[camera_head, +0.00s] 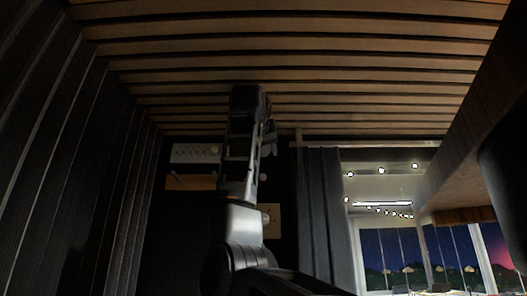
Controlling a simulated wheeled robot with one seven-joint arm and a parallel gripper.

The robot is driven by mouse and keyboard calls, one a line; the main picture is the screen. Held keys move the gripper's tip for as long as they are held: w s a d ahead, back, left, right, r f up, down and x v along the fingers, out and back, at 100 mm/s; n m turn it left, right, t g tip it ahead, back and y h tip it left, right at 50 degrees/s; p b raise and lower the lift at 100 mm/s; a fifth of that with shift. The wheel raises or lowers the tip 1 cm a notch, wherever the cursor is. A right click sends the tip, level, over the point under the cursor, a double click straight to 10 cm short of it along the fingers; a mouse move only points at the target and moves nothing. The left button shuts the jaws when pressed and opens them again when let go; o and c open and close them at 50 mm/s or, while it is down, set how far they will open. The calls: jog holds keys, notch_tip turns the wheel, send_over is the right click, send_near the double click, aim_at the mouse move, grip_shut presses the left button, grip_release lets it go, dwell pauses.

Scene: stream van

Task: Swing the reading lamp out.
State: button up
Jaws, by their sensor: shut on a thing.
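My gripper (248,100) is at the upper end of my raised arm, in the middle of the view, close under the slatted ceiling and in front of the dark back wall. It is seen from behind, so its fingertips are mostly hidden. A small grey fitting, which looks like the reading lamp (269,139), shows just right of the gripper against the dark wall. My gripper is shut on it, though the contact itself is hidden. How far the lamp is turned from the wall cannot be told.
A pale panel with round knobs (196,153) and a wooden shelf (191,183) are on the wall left of my arm. A small wooden plate (273,220) is right of it. A grey curtain (326,220) hangs further right. A wooden overhead unit (470,130) juts in at right.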

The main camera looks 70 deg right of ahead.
jog(key=o, duration=1)
jog(key=shift+c, duration=0.2)
jog(key=shift+a, duration=0.15)
jog(key=b+v, duration=0.2)
jog(key=v, duration=0.5)
jog(key=shift+a, duration=0.3)
